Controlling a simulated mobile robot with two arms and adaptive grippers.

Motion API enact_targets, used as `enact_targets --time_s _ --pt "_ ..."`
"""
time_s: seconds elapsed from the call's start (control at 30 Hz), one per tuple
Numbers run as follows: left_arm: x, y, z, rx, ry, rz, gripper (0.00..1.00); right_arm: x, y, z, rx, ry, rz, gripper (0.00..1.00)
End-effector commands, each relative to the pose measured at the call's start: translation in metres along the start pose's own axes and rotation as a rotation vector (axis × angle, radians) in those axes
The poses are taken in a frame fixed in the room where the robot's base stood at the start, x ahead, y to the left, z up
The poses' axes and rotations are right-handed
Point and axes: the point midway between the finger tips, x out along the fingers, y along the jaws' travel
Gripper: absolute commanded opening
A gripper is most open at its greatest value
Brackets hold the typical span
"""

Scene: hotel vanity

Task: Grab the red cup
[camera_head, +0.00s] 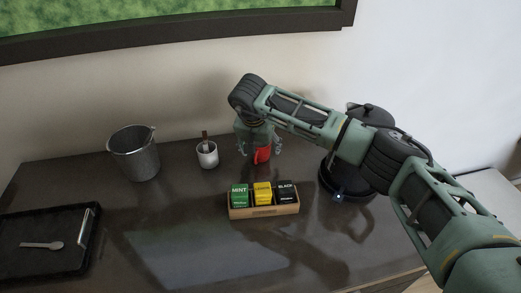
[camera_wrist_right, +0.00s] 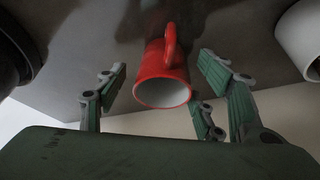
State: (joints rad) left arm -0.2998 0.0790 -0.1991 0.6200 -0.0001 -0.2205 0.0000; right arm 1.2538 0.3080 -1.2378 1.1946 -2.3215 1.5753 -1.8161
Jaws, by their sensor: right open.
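The red cup (camera_head: 263,154) stands on the dark vanity top behind the tea box, partly hidden by my right gripper in the head view. In the right wrist view the red cup (camera_wrist_right: 163,78) shows its open rim towards the camera, with its handle at the top. My right gripper (camera_head: 261,149) points down over the cup. In the right wrist view its open fingers (camera_wrist_right: 160,95) are spread on either side of the cup, and a gap shows between them and the cup walls. My left gripper is not in view.
A tea box (camera_head: 264,211) stands in front of the cup. A white cup with a brown stick (camera_head: 207,155) and a grey metal bucket (camera_head: 134,154) stand to the left. A black kettle (camera_head: 345,187) is at the right, partly behind my arm. A black tray (camera_head: 20,262) with a spoon (camera_head: 42,245) lies front left.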

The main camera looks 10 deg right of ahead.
Motion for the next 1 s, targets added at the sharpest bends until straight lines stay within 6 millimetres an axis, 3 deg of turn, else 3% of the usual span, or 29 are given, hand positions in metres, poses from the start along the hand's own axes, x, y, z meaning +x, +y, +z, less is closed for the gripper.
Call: enact_targets --time_s 0.1,0.63,1.0 --pt "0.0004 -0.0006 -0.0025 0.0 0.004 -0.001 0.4 0.0 -0.0002 0.0002 0.0 0.0 -0.001 0.62" --pt "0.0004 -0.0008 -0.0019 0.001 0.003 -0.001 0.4 -0.0003 -0.0002 0.0004 0.0 -0.001 -0.001 0.15" --pt "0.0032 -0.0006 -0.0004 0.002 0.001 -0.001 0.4 -0.0052 -0.0006 -0.0022 0.0 0.001 -0.002 0.15"
